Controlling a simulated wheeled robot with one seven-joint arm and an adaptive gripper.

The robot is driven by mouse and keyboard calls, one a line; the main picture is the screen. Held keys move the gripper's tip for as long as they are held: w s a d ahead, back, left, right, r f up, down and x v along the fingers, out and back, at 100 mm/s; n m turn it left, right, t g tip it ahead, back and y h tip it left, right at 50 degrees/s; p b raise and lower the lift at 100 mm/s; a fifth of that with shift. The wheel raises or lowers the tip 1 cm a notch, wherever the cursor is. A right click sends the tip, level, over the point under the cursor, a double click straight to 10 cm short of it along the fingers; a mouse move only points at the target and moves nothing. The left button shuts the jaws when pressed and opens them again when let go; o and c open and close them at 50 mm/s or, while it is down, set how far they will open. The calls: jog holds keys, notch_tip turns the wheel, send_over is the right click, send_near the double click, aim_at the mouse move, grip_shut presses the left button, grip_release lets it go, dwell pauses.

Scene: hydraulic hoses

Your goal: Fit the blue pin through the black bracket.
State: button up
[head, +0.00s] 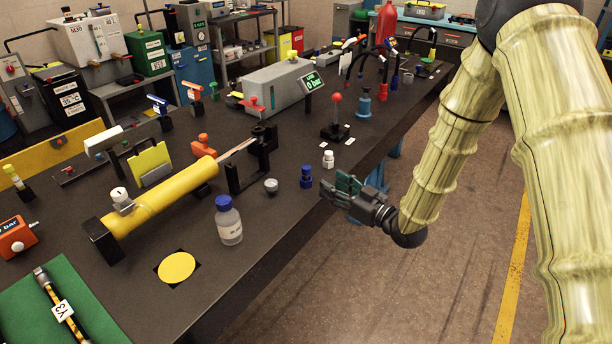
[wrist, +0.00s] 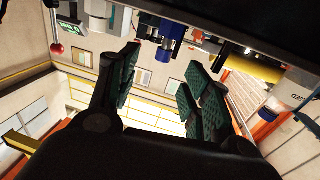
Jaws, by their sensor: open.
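The blue pin (head: 306,178) stands upright near the table's right edge. It also shows in the wrist view (wrist: 170,42), just beyond my fingertips and between their lines. The black bracket (head: 265,150) stands left of the pin and further back, at the rod end of a yellow cylinder (head: 160,198). My gripper (head: 338,186) is just right of the pin, by the table edge, pointing toward it. In the wrist view the green-padded fingers (wrist: 160,78) are spread apart with nothing between them. The bracket's holes are too small to make out.
A blue-capped clear bottle (head: 228,220) stands nearer the front. A red-ball joystick (head: 336,115) is behind. Open floor lies right of the table.

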aim_at(309, 173)
jog(key=p+x, duration=0.1)
jog(key=x, duration=0.4)
jog(key=shift+w+a, duration=0.1)
jog(key=shift+a, duration=0.1)
jog(key=p+x, duration=0.1)
jog(key=x, duration=0.3)
jog(key=shift+a+p, duration=0.35)
jog(key=shift+w+a+f, duration=0.1)
jog(key=shift+w+a, duration=0.05)
jog(key=shift+a, duration=0.05)
jog(key=shift+c, duration=0.5)
grip_shut()
